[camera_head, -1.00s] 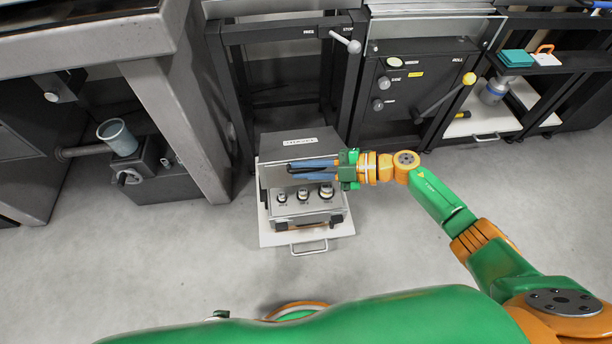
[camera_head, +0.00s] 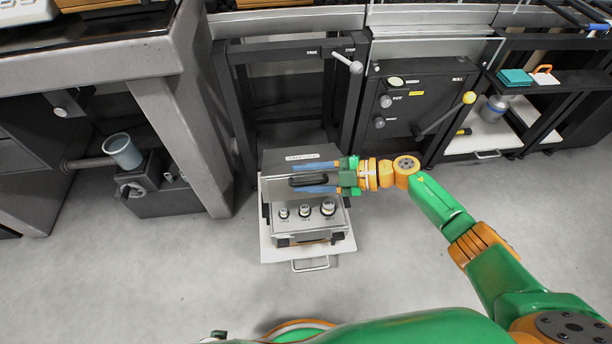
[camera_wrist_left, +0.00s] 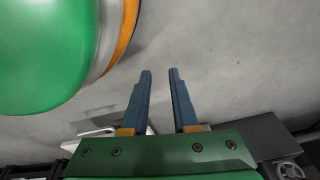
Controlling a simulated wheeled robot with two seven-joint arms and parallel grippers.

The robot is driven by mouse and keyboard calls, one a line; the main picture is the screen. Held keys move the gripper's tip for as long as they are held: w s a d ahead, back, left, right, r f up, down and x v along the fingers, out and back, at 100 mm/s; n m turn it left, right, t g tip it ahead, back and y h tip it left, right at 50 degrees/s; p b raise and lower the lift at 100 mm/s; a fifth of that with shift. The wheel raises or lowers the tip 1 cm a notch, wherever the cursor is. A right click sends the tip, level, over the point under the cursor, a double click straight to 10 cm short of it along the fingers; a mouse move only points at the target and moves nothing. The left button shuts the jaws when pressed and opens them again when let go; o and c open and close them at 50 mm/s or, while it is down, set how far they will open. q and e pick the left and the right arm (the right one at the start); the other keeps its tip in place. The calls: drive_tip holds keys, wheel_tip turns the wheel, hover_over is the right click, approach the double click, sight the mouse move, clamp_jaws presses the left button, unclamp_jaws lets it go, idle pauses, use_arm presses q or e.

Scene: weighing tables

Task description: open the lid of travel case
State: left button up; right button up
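The travel case (camera_head: 290,228) is a silver box on a pale board, with small knobbed weights (camera_head: 305,210) showing inside. Its lid (camera_head: 273,188) is raised at the back, with a dark, labelled upper face and a dark handle (camera_head: 309,180) on its silver front. My right gripper (camera_head: 312,178) reaches in from the right. Its blue fingers are spread above and below the handle, with a gap visible around it. My left gripper (camera_wrist_left: 160,75) is out of the head view; in the left wrist view it is open and empty over the floor.
The pale board (camera_head: 272,254) has a metal handle in front. A grey table (camera_head: 190,130) with a blue-grey cup (camera_head: 122,150) below stands at left. Black frames and a lever cabinet (camera_head: 405,110) stand behind. The floor in front is clear.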

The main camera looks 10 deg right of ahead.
use_arm(q)
drive_tip(key=shift+s+a+r+p, duration=0.15)
drive_tip(key=shift+s+a+p, duration=0.25)
drive_tip(key=shift+s+p, duration=0.1)
use_arm(e)
drive_tip(key=v, duration=0.7)
